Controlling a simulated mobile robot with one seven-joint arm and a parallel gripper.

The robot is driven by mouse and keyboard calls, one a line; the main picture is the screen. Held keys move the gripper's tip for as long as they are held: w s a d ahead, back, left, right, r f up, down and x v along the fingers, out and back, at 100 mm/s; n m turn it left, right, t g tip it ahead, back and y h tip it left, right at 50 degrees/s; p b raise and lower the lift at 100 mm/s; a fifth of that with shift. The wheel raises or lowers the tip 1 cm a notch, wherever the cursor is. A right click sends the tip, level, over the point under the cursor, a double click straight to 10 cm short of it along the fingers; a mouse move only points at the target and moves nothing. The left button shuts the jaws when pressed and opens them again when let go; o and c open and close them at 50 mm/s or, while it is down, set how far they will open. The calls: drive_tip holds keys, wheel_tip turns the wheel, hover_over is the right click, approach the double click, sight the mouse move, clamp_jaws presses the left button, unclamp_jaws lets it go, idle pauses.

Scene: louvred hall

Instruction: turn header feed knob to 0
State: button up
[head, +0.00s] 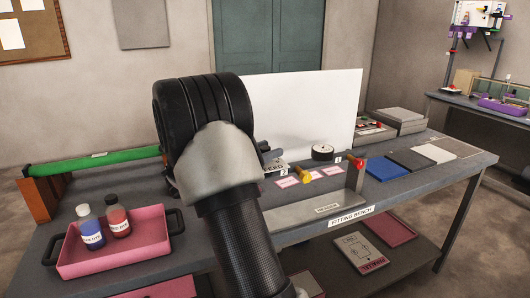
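A pale plate (277,168) on the bench shows the letters "FEED" at the right edge of my arm. The rest of the plate is hidden, and I cannot make out the header feed knob or its setting. My arm's large black and grey links cover that part of the bench. Small dark parts (270,155) show just right of my arm above the plate; I cannot tell whether they belong to my gripper. No fingertips can be made out.
The fitting bench (440,178) carries a yellow-handled fitting (307,177), a red-and-yellow one (358,163), a round gauge (322,152) and pink labels. A white panel (310,110) stands behind. A pink tray (75,263) with two bottles and a green tube (90,162) are at left.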

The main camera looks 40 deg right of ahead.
drive_tip(key=shift+a+f, duration=0.1)
drive_tip(key=a+p, duration=0.1)
drive_tip(key=a, duration=1.6)
drive_tip(key=shift+s+a, duration=0.15)
drive_tip(key=shift+s, duration=0.05)
